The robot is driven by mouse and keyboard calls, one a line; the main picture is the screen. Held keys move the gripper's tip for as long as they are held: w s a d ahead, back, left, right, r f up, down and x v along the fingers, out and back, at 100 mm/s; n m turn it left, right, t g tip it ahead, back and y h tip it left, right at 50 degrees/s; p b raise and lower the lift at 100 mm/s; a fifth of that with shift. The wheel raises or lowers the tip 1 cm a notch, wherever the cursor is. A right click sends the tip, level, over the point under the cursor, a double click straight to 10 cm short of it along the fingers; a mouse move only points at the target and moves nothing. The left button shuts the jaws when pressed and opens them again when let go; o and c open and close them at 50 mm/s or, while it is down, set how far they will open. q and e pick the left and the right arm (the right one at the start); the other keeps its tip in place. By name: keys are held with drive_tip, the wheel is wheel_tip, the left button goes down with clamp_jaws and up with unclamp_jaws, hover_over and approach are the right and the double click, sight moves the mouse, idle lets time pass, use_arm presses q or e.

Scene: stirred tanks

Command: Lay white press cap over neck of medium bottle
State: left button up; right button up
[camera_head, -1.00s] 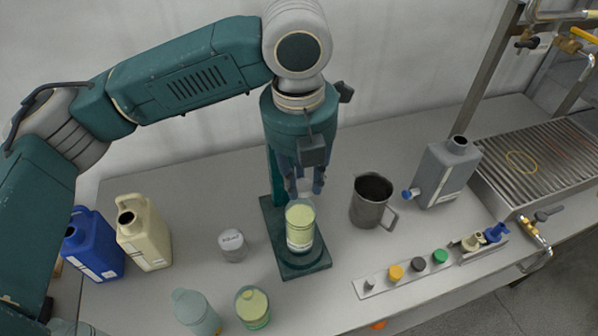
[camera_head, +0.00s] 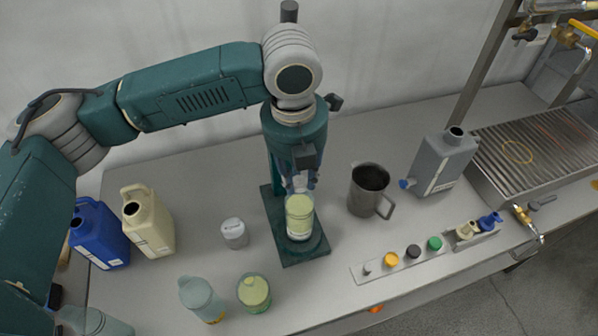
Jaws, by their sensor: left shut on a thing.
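My left gripper (camera_head: 302,186) points straight down and is shut on a small pale piece that looks like the white press cap (camera_head: 302,182), mostly hidden between the fingers. Directly below stands a clear round vessel with pale yellow-green contents (camera_head: 299,214), likely the medium bottle, upright on a dark green base plate (camera_head: 303,256). The fingertips and the cap are right at its top. The gripper hides its neck, and I cannot tell whether the cap touches it. My right gripper is not in view.
A steel jug (camera_head: 366,190) stands close on the right, a white-lidded jar (camera_head: 234,233) on the left. Two translucent bottles (camera_head: 201,299) (camera_head: 254,293) stand in front. Blue (camera_head: 97,236) and cream (camera_head: 149,222) canisters are at left; a grey canister (camera_head: 443,161) and knob strip (camera_head: 415,254) at right.

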sight(297, 188)
use_arm(q)
drive_tip(key=shift+f, duration=0.3)
drive_tip(key=o, duration=0.7)
drive_tip(key=shift+r, duration=0.3)
drive_tip(key=r+b, duration=0.1)
drive_tip(key=r, duration=0.3)
drive_tip(key=s+r, duration=0.1)
drive_tip(key=r, duration=0.3)
drive_tip(key=r+b, duration=0.1)
drive_tip(key=r, duration=0.3)
drive_tip(key=shift+s+a+r+b, duration=0.15)
drive_tip(key=shift+a+r+b, duration=0.1)
drive_tip(key=shift+r+b, duration=0.1)
drive_tip(key=shift+f, duration=0.1)
